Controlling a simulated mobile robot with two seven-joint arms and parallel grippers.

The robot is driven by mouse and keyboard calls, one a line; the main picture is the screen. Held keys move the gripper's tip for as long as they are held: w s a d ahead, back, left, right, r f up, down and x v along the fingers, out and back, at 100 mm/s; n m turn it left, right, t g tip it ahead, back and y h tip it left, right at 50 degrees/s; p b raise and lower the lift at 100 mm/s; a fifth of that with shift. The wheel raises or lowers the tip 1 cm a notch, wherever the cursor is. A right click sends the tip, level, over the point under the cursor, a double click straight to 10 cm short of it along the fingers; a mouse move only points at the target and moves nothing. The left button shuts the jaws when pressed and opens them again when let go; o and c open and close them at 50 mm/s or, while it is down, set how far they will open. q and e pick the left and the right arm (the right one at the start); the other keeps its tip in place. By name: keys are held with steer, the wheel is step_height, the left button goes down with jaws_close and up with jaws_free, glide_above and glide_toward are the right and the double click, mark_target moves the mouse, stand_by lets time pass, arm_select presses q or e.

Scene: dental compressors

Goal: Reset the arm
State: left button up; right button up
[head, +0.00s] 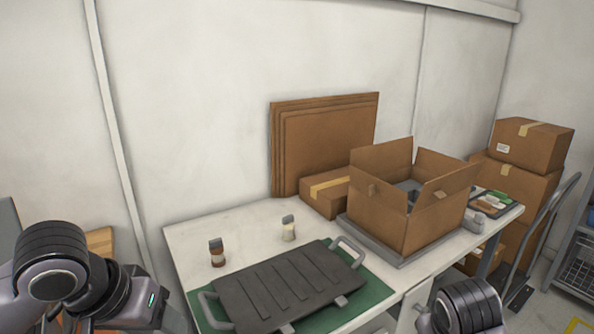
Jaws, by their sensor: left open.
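My left arm (50,270) is folded in the lower left corner, in front of the near left end of the table. My left gripper (172,317) is at the bottom edge, open, beside the left end of the green mat. Its fingertips are hard to make out, and I see nothing held in it. A dark rounded link of my right arm (468,305) shows at the bottom right, in front of the table's near edge. My right gripper is out of the frame.
The white table (205,234) holds a dark ribbed plate with handles (285,285) on a green mat (375,291), two small bottles (217,253), an open carton (395,217) and a closed box (325,194). Stacked boxes (530,146) and a hand truck (540,235) stand right.

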arm_select(q)
steer(key=w+d+f+t+h, duration=0.1)
steer(key=d+f+t+h, duration=0.3)
steer(key=f, duration=1.1)
arm_select(e)
steer(key=s+a+f+n+t+y, duration=0.1)
steer(key=s+f+t, duration=0.15)
steer(key=f, duration=0.45)
steer(key=s+a+f+n+t+y, duration=0.1)
steer(key=s+a+f, duration=0.15)
steer(key=f, duration=0.45)
arm_select(q)
steer(key=s+a+f+m+t+y, duration=0.2)
steer(key=s+a+f+y, duration=0.2)
steer(key=s+f, duration=0.9)
steer(key=shift+a+f, duration=0.35)
arm_select(e)
steer(key=s+a+f+t+y, duration=0.1)
steer(key=s+f, duration=0.3)
steer(key=s, duration=0.7)
steer(key=shift+s+a+t+y, duration=0.15)
steer(key=shift+s+t+y, duration=0.05)
steer(key=shift+t+y, duration=0.65)
arm_select(q)
steer(key=shift+s+a, duration=0.1)
arm_select(e)
steer(key=shift+a, duration=0.1)
